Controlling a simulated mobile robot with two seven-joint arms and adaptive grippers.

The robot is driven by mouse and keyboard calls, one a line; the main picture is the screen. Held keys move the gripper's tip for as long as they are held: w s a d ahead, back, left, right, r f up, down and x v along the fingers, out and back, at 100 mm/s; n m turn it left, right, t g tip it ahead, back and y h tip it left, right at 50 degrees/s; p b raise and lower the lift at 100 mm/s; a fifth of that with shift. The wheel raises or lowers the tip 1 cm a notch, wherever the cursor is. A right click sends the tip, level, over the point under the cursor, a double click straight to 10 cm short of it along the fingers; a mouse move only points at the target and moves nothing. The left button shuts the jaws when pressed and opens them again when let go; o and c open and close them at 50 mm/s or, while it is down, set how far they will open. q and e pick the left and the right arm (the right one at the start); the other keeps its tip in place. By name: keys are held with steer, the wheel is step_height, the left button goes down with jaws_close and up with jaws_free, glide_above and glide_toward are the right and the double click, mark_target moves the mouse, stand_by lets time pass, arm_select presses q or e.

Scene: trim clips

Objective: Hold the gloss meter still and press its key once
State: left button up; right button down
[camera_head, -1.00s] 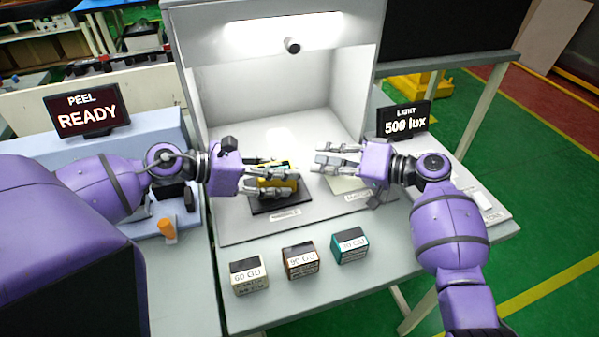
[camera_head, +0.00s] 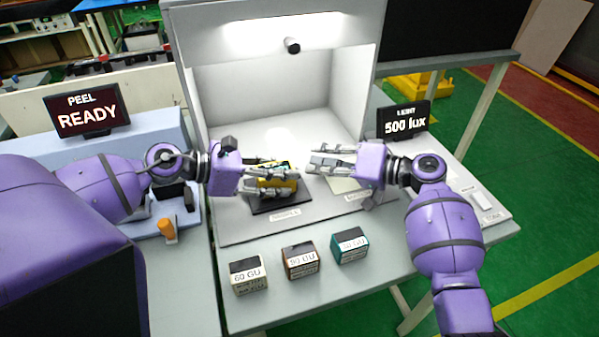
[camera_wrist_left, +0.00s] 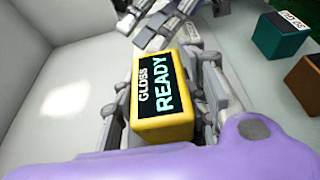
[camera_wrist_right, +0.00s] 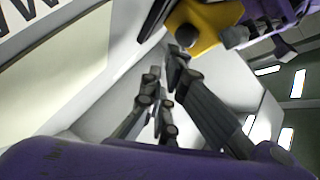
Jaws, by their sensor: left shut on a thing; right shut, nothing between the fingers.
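The yellow gloss meter (camera_head: 277,186) stands on a dark pad (camera_head: 268,206) inside the white light booth. In the left wrist view its screen (camera_wrist_left: 160,90) reads GLOSS READY. My left gripper (camera_head: 292,178) is shut on the meter, with fingers along both its sides. My right gripper (camera_head: 316,163) is shut and empty, just right of the meter and apart from it in the head view. In the right wrist view the yellow meter (camera_wrist_right: 205,28) shows beyond the fingertips, with a round dark spot on it. I cannot tell whether that spot is the key.
Three labelled gloss blocks, cream (camera_head: 249,275), brown (camera_head: 300,261) and teal (camera_head: 349,246), stand along the front. A pale card (camera_head: 345,186) lies under my right gripper. Signs read PEEL READY (camera_head: 88,112) and LIGHT 500 lux (camera_head: 403,119). The booth floor behind is clear.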

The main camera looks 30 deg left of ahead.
steer(key=shift+s, duration=0.1)
stand_by(0.6)
steer(key=shift+s+a, duration=0.25)
steer(key=shift+a, duration=0.05)
steer(key=shift+s+a, duration=0.35)
steer(key=shift+s, duration=0.1)
stand_by(0.9)
steer(key=shift+w, duration=0.1)
steer(key=shift+w+d, duration=0.65)
steer(key=shift+w+d, duration=0.8)
steer(key=shift+w, duration=0.2)
steer(key=shift+w+d, duration=0.8)
steer(key=shift+w, duration=0.15)
